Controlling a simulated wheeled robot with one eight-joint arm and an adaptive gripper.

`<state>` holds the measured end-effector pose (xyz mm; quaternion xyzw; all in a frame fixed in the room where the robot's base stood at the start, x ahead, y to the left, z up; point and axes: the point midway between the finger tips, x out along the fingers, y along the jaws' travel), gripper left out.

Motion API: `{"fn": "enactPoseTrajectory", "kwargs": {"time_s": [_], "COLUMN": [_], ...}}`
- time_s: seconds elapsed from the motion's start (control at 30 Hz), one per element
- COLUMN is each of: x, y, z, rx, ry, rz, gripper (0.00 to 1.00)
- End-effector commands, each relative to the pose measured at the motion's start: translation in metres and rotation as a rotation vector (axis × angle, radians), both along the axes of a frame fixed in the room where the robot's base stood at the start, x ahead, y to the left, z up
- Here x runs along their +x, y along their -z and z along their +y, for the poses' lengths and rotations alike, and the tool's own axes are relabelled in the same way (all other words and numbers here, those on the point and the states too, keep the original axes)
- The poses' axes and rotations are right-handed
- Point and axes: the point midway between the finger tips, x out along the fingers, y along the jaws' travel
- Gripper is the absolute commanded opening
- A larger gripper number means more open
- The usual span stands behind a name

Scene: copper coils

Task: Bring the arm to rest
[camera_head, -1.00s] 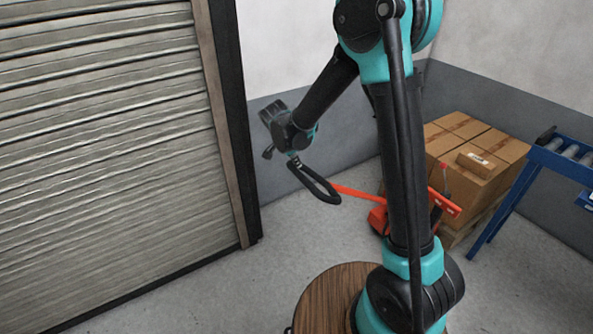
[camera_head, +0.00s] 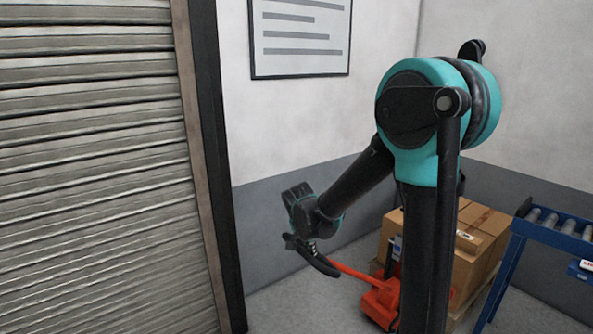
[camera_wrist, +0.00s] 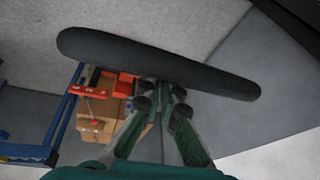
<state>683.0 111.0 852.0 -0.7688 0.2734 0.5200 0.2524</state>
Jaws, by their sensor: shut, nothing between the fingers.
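My arm rises upright in the head view and bends at a teal elbow (camera_head: 415,110). From there my forearm (camera_head: 355,185) slopes down to the left, ending in my wrist (camera_head: 302,205). The fingers are too small and dark to make out there. In the wrist view my gripper (camera_wrist: 162,98) shows at the bottom, with its fingertips close together and nothing held. A long dark rounded bar (camera_wrist: 110,50) crosses the wrist view just beyond the fingertips. Whether they touch it cannot be told.
A red pallet jack (camera_head: 380,300) stands beyond my arm, its black handle (camera_head: 318,262) near my wrist. Cardboard boxes (camera_head: 485,225) and a blue roller conveyor (camera_head: 560,235) are at the right. A roller shutter (camera_head: 95,170) fills the left. A framed sheet (camera_head: 300,38) hangs on the wall.

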Motion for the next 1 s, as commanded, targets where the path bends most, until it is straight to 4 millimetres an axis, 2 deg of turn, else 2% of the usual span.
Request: {"fn": "enactPoseTrajectory", "kwargs": {"time_s": [0.03,0.2,0.3,0.43,0.6,0.7,0.8,1.0], "x": [-0.015,-0.061,-0.093,-0.131,-0.171,-0.185,-0.192,-0.194], "y": [-0.003,-0.006,-0.003,0.003,0.014,0.019,0.022,0.022], "z": [-0.022,-0.075,-0.101,-0.126,-0.145,-0.150,-0.152,-0.152], "rx": [-0.002,-0.017,-0.029,-0.047,-0.078,-0.093,-0.104,-0.107], "ry": [-0.041,-0.236,-0.347,-0.493,-0.649,-0.708,-0.741,-0.754], "rz": [0.012,0.042,0.052,0.045,0.026,0.017,0.012,0.009], "gripper": [0.00,0.00,0.00,0.00,0.00,0.00,0.00,0.00]}}
